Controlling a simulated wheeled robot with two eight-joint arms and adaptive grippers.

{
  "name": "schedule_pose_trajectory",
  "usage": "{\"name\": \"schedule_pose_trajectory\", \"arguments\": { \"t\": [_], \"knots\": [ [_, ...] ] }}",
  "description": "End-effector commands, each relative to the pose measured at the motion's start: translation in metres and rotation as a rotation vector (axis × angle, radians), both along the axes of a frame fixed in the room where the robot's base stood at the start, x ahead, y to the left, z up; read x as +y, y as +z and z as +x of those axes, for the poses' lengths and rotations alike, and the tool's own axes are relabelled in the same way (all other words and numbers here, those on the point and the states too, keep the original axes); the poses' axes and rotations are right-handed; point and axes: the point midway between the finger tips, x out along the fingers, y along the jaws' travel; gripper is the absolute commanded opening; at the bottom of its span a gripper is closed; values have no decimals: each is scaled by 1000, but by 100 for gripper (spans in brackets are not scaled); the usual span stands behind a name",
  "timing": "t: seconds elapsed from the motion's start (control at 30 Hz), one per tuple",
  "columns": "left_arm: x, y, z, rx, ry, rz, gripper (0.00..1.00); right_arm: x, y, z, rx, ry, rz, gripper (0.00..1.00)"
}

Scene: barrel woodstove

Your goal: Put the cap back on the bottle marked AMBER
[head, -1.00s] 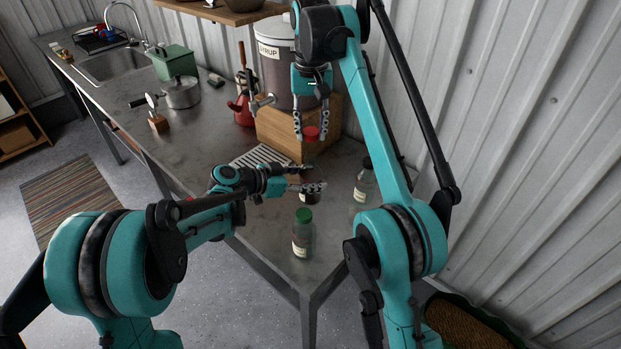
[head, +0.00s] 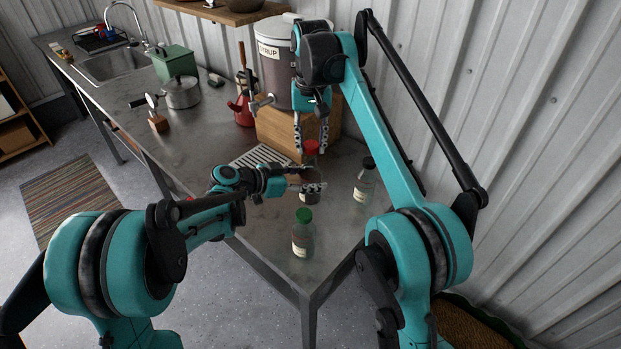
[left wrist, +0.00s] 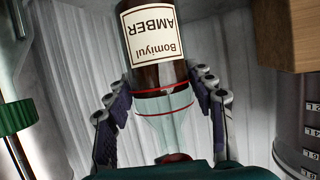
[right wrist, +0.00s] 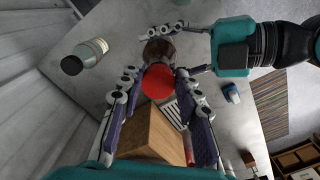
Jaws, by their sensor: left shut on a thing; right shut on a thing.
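The bottle marked AMBER (head: 311,194) stands upright near the table corner, dark liquid inside; its label (left wrist: 150,40) reads upside down in the left wrist view. My left gripper (head: 313,179) is shut around it from the left. The red cap (head: 312,147) is between the fingers of my right gripper (head: 311,149), which points down from above and is shut on it. In the right wrist view the red cap (right wrist: 158,82) covers the bottle's mouth from sight. The cap is right over the neck; I cannot tell whether they touch.
A green-capped bottle (head: 303,240) stands in front, near the table corner. A black-capped bottle (head: 364,184) stands to the right. The syrup dispenser (head: 275,68) on its wooden block (head: 277,132) is close behind. A drip grille (head: 258,156) lies to the left.

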Motion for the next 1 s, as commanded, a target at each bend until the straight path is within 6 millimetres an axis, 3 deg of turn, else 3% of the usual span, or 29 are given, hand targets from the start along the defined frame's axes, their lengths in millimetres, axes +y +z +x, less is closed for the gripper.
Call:
{"name": "schedule_pose_trajectory", "arguments": {
  "t": [0.57, 1.0],
  "knots": [
    [0, 1, 0, 0, 0, -1, 0, 0, 0, -1, 0, 0, 8, 22],
    [0, 1, 0, 0, 0, -1, 0, 0, -17, -1, 0, 0, 8, 22]
  ]
}}
